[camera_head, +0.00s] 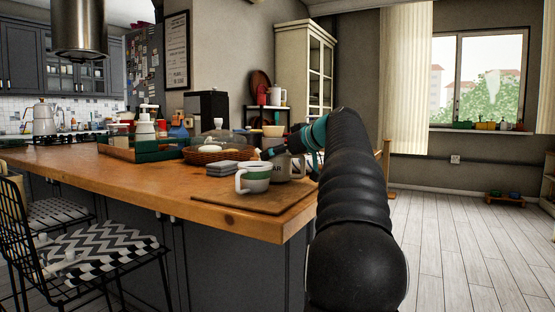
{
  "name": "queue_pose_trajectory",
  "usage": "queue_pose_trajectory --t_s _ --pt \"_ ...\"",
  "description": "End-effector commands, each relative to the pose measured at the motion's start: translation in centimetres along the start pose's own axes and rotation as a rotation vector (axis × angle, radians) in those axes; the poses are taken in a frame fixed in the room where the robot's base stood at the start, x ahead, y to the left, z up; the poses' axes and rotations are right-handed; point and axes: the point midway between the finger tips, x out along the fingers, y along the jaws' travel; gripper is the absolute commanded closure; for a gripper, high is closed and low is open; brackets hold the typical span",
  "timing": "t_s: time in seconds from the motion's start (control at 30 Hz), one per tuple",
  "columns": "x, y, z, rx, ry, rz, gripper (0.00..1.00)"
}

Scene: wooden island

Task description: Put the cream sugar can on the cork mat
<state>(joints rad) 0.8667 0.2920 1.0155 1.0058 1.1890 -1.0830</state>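The cream sugar can (282,169), with dark letters ending in "AR", is near the right end of the wooden island, behind and right of a mug. Its top and right side are partly covered by my gripper (303,148). The cork mat (268,203) looks like the thin brown sheet lying flat at the island's front right corner. The can's base is near the mat's back part; I cannot tell whether it rests there or hangs just above. My gripper, with teal parts, is at the can, but its fingertips are too small and hidden to read.
A white and green mug (253,178) stands at the mat's back left. Grey coasters (222,168), a wicker basket (208,154) and a green tray (152,152) are further left. The island's front left is clear. Wire chairs (85,250) stand before it.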

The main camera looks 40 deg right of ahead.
Motion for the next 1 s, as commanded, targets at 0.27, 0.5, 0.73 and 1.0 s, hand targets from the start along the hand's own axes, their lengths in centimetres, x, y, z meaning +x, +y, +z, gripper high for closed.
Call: queue_pose_trajectory --t_s 0.27,0.5,0.73,1.0 --pt "0.04 -0.01 0.15 0.0 0.002 0.0 0.67" --pt "0.18 0.01 0.47 0.001 0.0 0.0 0.0" --pt "0.18 0.01 0.46 0.001 0.0 0.0 0.0" --pt "-0.58 0.07 0.18 0.001 0.001 0.002 0.0"
